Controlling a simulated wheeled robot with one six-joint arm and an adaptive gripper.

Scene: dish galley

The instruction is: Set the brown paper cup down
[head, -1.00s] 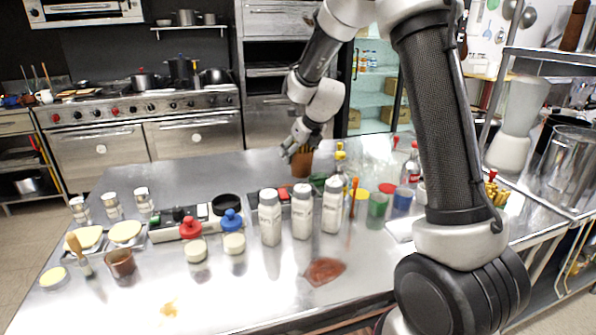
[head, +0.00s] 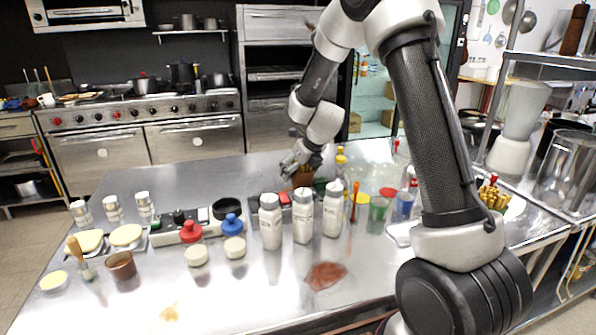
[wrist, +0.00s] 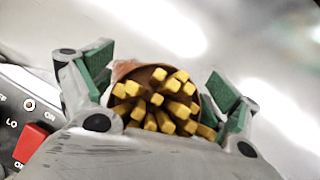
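The brown paper cup (head: 304,178) is at the middle of the counter in the head view, behind the white bottles. In the wrist view the cup (wrist: 121,72) is full of yellow fries and seen from above. My gripper (head: 301,166) points down over it. Its green-padded fingers (wrist: 160,95) lie on either side of the cup, close against it, and appear shut on it. The cup looks upright or nearly so. Its base is partly hidden behind the bottles, so I cannot tell whether it touches the counter (head: 220,290).
White bottles (head: 303,217) stand just in front of the cup. A yellow-capped bottle (head: 341,160) stands close on its right. In the wrist view an appliance with a red switch (wrist: 30,143) lies left of the gripper. The counter behind and left of the cup is clear.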

